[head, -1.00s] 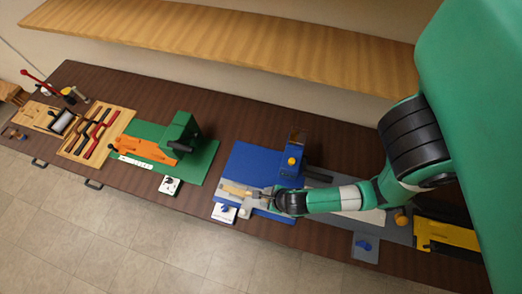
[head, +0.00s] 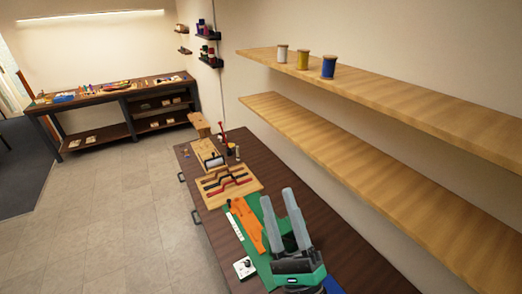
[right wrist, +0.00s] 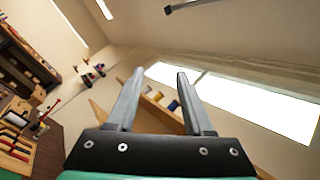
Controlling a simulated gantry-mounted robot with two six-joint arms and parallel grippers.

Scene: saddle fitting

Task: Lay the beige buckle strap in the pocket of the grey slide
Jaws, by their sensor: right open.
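My right gripper (head: 277,196) is raised, with its two grey fingers spread and pointing up, and nothing shows between them. In the right wrist view the open fingers (right wrist: 160,72) face the wall, shelves and a bright window-like area. The beige buckle strap and the grey slide are out of view now. Only a small corner of the blue plate (head: 333,286) shows at the bottom edge of the head view. My left gripper is not in view.
A wooden tray (head: 254,187) with several dark and red straps lies on the dark bench. Wooden shelves with thread spools (head: 328,67) line the right wall.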

